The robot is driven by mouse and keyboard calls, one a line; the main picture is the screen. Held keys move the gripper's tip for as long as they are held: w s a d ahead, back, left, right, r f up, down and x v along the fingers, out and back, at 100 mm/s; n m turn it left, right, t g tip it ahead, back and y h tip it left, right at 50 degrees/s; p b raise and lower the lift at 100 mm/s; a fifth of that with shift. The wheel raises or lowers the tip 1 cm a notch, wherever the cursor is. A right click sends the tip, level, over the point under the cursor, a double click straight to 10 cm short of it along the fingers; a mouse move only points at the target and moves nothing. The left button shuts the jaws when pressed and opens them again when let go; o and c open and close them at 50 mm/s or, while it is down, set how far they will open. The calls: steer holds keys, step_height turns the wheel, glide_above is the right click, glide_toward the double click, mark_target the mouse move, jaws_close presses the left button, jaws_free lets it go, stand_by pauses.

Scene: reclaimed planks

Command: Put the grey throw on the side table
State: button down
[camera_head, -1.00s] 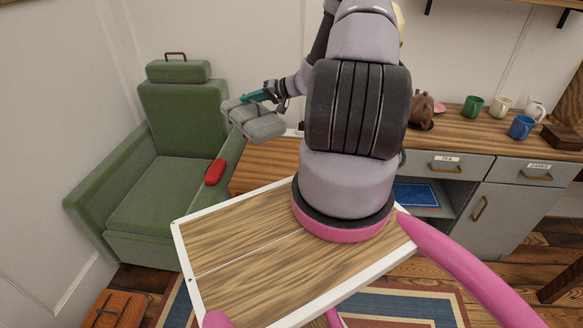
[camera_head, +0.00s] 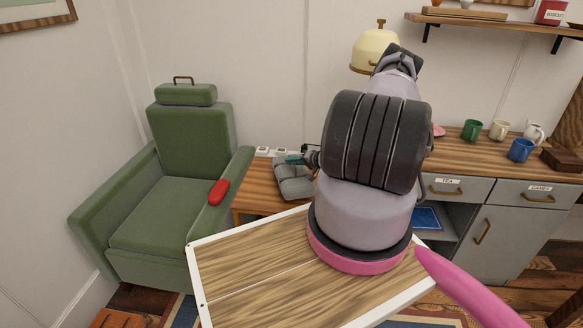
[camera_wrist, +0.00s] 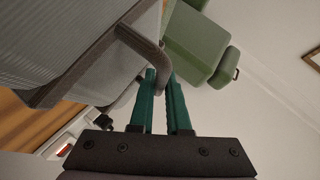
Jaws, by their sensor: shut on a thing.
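The grey throw (camera_head: 293,182) is a folded, rounded bundle over the wooden side table (camera_head: 257,198), beside the green armchair. My arm hides the table's right part.
Small white items (camera_head: 270,152) are at the table's back. A counter with mugs (camera_head: 499,129) is at the right. Bare table top shows left of the throw.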

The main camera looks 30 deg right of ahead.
steer(key=shift+f, duration=1.05)
steer(key=shift+f, duration=0.1)
steer(key=c, duration=0.9)
jaws_free()
steer(key=shift+f, duration=0.1)
